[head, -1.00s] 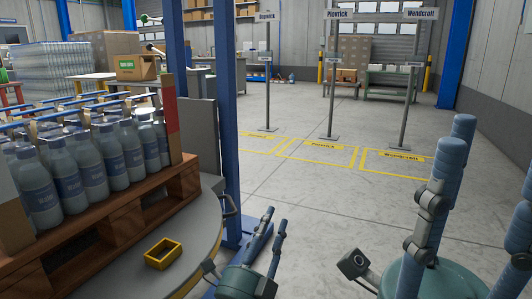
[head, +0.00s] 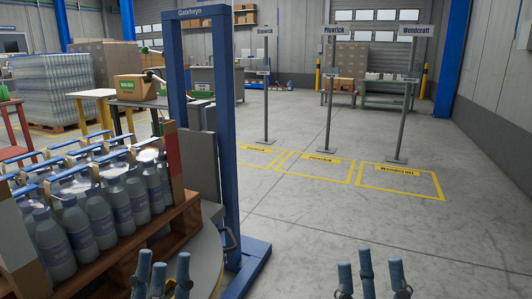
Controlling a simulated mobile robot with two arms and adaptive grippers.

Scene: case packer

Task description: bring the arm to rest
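My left gripper (head: 164,270) shows at the bottom edge of the head view, left of centre. Only its blue-grey fingers are in view; they point up and stand apart with nothing seen between them. It appears in front of the round grey table and the pallet of bottles. My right gripper (head: 372,275) shows at the bottom edge, right of centre. Its fingers also point up, spread apart and empty, against bare floor. The palms and both arms are below the picture.
A wooden pallet (head: 110,262) with several grey bottles (head: 130,195) sits on the round table (head: 208,250) at left. A blue frame post (head: 230,130) stands beside it. Signposts (head: 329,110) and yellow floor bays (head: 400,181) lie beyond. The floor at right is clear.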

